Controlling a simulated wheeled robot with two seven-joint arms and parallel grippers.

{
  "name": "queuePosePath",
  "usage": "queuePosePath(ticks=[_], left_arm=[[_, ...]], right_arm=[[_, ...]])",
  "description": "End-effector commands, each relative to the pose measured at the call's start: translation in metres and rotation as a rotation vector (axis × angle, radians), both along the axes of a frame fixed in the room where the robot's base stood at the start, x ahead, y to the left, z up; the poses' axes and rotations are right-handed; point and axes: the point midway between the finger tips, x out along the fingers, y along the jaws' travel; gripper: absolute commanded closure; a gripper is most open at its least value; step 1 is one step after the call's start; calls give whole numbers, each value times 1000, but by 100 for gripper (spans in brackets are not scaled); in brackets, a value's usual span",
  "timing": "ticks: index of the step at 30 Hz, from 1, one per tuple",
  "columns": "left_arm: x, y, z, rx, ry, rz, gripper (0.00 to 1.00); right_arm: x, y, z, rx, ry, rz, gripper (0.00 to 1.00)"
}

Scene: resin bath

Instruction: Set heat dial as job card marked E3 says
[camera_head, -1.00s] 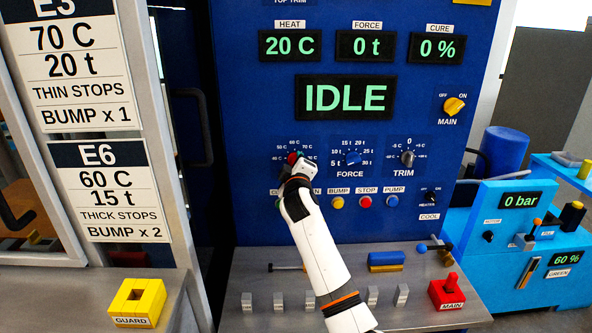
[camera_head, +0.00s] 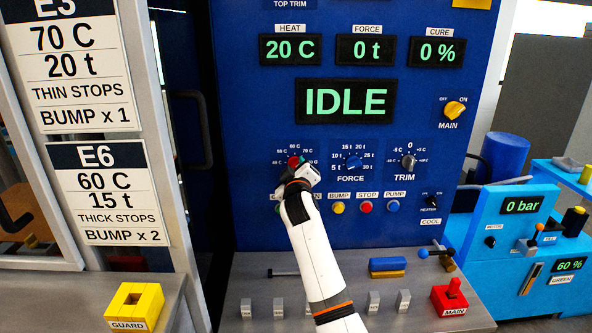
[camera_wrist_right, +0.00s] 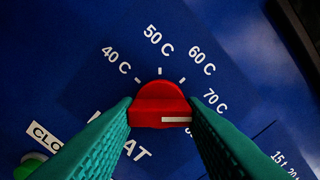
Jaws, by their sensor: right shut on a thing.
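The job card E3 (camera_head: 79,65) on the left reads 70 C, 20 t, thin stops, bump x 1. The red heat dial (camera_head: 293,162) is on the blue press panel, partly hidden by my right gripper (camera_head: 303,174). In the right wrist view the green fingers are shut on either side of the red heat dial (camera_wrist_right: 159,104). Its white pointer line lies to the right, towards the 70 C side; a finger hides its outer end and the nearby tick. The heat display (camera_head: 290,48) reads 20 C. My left gripper is out of view.
The force dial (camera_head: 352,162) and trim dial (camera_head: 408,161) sit just right of the heat dial. Below are the bump, stop and pump buttons (camera_head: 365,206). The display reads IDLE.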

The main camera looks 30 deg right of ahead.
Motion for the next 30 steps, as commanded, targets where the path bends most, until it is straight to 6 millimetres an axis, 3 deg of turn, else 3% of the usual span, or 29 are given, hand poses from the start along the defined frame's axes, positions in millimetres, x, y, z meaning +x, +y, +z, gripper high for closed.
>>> queuePosePath(ticks=[1, 5, 17, 30], left_arm=[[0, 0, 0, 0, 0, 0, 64], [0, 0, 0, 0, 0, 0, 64], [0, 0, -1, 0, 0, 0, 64], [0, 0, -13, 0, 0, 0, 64]], right_arm=[[0, 0, -2, 2, 5, 1, 62], [0, 0, -2, 1, 4, 1, 42], [-6, 4, -1, 0, 0, 0, 42], [-76, 47, -3, 1, 1, 1, 42]])
